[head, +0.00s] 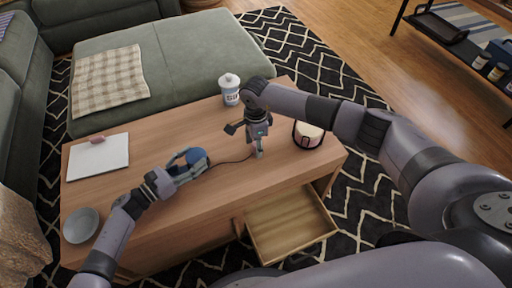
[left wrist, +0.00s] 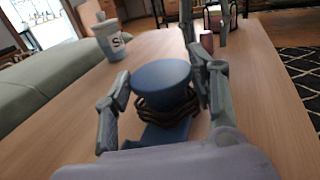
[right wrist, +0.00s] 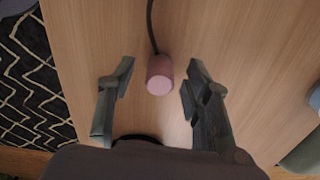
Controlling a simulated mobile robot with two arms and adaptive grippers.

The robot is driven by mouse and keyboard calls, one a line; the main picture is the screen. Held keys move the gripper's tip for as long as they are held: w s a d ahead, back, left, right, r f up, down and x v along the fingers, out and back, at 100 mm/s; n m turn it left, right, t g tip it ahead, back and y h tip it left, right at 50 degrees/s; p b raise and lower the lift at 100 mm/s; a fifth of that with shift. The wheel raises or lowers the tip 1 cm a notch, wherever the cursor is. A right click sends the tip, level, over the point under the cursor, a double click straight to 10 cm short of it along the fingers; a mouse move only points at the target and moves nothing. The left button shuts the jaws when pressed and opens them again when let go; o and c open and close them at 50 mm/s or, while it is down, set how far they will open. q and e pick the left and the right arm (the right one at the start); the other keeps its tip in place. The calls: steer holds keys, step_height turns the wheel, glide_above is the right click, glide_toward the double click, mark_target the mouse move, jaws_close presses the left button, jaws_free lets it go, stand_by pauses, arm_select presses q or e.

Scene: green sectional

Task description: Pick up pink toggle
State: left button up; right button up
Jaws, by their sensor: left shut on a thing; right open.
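The pink toggle (right wrist: 159,76) is a short pink cylinder with a dark cord on the wooden table. It lies between the open fingers of my right gripper (right wrist: 158,82), with gaps on both sides in the right wrist view. In the head view my right gripper (head: 258,146) mostly hides it. The toggle also shows in the left wrist view (left wrist: 207,42), behind the left gripper's finger. My left gripper (left wrist: 160,92) is shut on a blue round-topped object (left wrist: 162,76) with dark coils below its top. In the head view this object (head: 197,157) is at the table's middle.
A white lidded canister (head: 230,91) stands at the table's back edge. A round cream-and-dark container (head: 308,135) is to the right. A white pad (head: 98,157) with a pink item and a grey bowl (head: 81,225) are left. A drawer (head: 291,232) stands open in front.

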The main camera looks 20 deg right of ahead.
steer(key=shift+f, duration=0.1)
steer(key=shift+c, duration=0.2)
jaws_close()
step_height(320, 180, up, 10)
steer(key=shift+r, duration=0.1)
stand_by(0.7)
stand_by(0.4)
